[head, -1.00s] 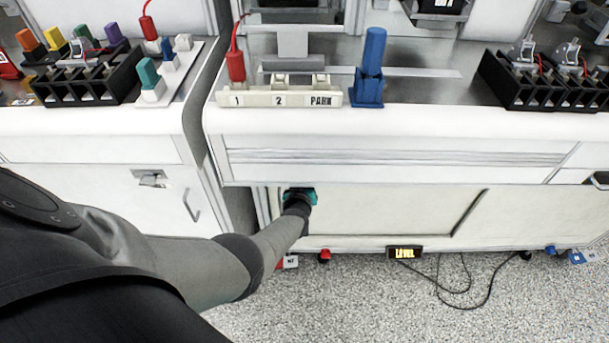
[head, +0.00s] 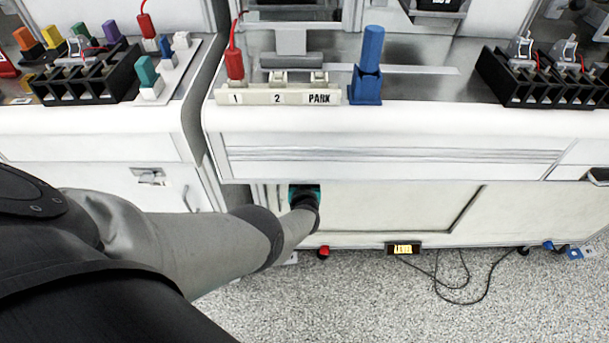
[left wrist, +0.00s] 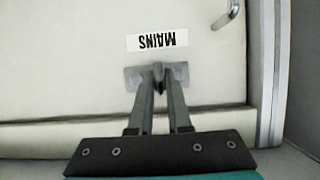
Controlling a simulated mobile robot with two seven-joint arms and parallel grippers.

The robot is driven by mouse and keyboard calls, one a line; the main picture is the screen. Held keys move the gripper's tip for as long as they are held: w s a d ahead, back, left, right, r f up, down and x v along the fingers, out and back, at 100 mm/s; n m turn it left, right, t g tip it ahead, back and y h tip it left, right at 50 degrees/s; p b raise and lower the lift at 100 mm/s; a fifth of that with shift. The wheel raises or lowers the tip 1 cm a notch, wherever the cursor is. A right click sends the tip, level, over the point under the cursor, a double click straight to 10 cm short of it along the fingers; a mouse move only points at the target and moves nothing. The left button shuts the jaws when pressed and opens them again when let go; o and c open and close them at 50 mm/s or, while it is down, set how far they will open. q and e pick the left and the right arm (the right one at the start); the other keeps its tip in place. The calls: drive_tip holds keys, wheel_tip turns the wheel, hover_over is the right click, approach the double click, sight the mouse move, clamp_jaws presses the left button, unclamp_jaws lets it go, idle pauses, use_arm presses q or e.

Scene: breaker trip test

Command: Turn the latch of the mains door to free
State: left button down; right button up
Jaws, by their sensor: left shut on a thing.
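The mains door (left wrist: 80,60) is a pale panel with a white MAINS label (left wrist: 158,40), upside down in the left wrist view. Its latch (left wrist: 158,70) is a small dark piece on a grey metal plate below the label. My left gripper (left wrist: 160,84) is shut on the latch, its two fingers close together around it. In the head view the left gripper (head: 304,194) reaches the left part of the door panel (head: 390,210) under the bench, and my arm hides the latch there. The latch's exact angle is hard to tell. My right gripper is out of view.
A door handle (left wrist: 227,15) is near the top right in the left wrist view. Above the door, the bench carries a 1/2/PARK strip (head: 278,97), a blue post (head: 369,65) and black racks.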

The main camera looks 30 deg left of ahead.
use_arm(q)
drive_tip(key=c, duration=0.9)
unclamp_jaws()
drive_tip(key=shift+o, duration=0.2)
drive_tip(key=p+v, duration=1.2)
drive_tip(key=v, duration=0.3)
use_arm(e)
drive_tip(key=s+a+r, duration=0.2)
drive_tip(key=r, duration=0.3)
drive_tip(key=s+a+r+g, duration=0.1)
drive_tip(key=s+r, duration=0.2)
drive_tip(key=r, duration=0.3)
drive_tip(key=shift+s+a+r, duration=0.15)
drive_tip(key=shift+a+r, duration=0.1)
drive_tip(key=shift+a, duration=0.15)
use_arm(q)
drive_tip(key=shift+s, duration=0.1)
